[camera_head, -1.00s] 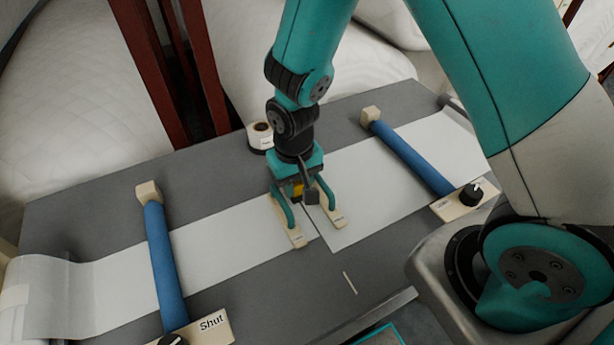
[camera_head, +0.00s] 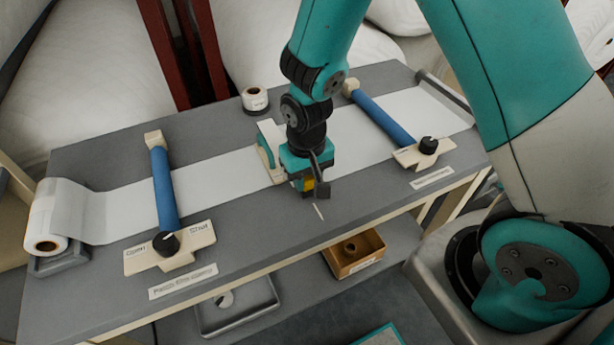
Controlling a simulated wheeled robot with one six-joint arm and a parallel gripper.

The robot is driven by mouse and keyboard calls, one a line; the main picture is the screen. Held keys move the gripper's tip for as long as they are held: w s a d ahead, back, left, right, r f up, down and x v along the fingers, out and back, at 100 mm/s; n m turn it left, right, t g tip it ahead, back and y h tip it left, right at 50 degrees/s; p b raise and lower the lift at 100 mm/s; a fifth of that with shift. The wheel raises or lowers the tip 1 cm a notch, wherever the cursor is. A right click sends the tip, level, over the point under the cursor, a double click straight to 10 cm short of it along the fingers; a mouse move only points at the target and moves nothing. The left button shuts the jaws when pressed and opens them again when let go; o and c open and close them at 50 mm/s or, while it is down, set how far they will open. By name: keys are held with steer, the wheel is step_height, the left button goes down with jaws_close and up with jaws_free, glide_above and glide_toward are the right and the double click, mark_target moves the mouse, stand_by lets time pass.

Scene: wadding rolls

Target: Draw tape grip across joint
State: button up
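My gripper (camera_head: 312,187) points down over the near side of the white sheet (camera_head: 225,172), close to the joint between its two ends. Its fingertips are hidden by its dark and yellow housing, so I cannot tell whether it holds the tape grip. A beige pad with a teal handle (camera_head: 266,147) stands just left of it on the sheet. White material (camera_head: 271,128) sticks out past the sheet's far edge there and may be tape. The joint itself is mostly hidden behind my arm. A small white roll on a dark base (camera_head: 255,99) stands at the back.
Blue bars (camera_head: 163,190) and (camera_head: 384,119) cross the sheet on either side. Knobs sit on beige plates (camera_head: 190,246) at their near ends. A large white roll (camera_head: 47,223) is at the left. A brown box (camera_head: 352,255) and grey tray (camera_head: 238,310) lie below the bench.

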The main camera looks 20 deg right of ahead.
mark_target(308, 178)
steer(key=o, duration=0.3)
steer(key=shift+s+a, duration=0.2)
steer(key=shift+s, duration=0.1)
steer(key=shift+o, duration=0.7)
steer(key=shift+d, duration=0.15)
steer(key=shift+w, duration=0.1)
step_height(308, 178, up, 17)
steer(key=b, duration=0.1)
steer(key=shift+r, duration=0.2)
steer(key=s+a+r+n+y, duration=0.2)
steer(key=s+r+n, duration=0.1)
steer(key=s, duration=0.5)
steer(key=s+a+r+n+y, duration=0.2)
steer(key=s+n, duration=0.2)
steer(key=s, duration=0.4)
steer(key=shift+a+r, duration=0.25)
steer(key=shift+r, duration=0.15)
